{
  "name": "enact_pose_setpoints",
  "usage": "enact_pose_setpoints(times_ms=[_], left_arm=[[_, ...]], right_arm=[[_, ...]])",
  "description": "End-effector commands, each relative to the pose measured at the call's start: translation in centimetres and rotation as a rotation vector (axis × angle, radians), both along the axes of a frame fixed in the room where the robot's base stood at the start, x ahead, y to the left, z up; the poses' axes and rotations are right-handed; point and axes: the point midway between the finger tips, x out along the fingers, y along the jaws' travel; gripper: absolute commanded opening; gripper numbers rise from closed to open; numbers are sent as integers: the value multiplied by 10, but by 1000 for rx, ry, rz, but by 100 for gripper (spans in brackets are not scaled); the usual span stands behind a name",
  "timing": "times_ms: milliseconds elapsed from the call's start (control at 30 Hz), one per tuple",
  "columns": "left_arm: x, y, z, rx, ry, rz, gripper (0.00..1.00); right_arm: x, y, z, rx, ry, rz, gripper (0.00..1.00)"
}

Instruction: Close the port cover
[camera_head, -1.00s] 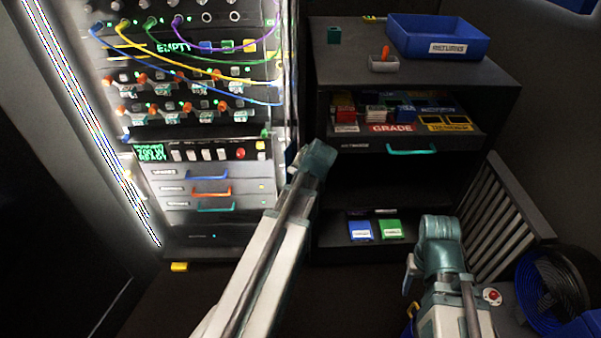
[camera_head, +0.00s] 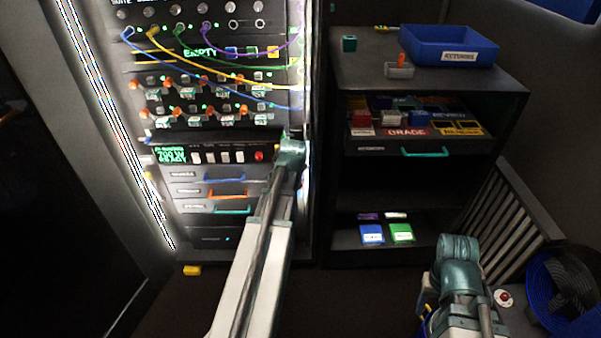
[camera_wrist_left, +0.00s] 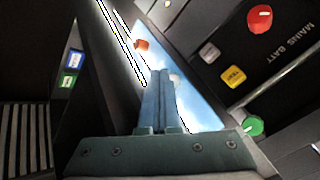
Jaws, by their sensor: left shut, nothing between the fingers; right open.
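In the left wrist view a bright blue-and-white pane (camera_wrist_left: 185,85), like a window with clouds, shows behind my left gripper (camera_wrist_left: 160,75). Its fingers are shut and empty in front of the pane. A small orange-red piece (camera_wrist_left: 141,44) sits at its upper edge. A dark slanted panel (camera_wrist_left: 95,80) lies left of it; I cannot tell whether this is the port cover. In the head view my left wrist is at the rack's right edge, with its fingers hidden. My right gripper (camera_head: 432,300) is low at the right, open, its fingers only partly visible.
The equipment rack (camera_head: 215,140) has cables, switches and drawers. A red button (camera_wrist_left: 260,18) and a green knob (camera_wrist_left: 252,126) are close to my left gripper. A dark shelf (camera_head: 420,80) with a blue bin (camera_head: 448,45) stands right. A yellow block (camera_head: 192,270) lies on the floor.

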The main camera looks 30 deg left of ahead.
Motion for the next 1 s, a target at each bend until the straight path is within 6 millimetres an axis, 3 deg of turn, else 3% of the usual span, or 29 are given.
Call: enact_pose_setpoints(times_ms=[400,1000], left_arm=[[4,13,0,-1,0,1,0],[5,15,1,1,-2,1,0]], right_arm=[[0,0,0,0,0,0,53],[0,0,0,0,0,0,53]])
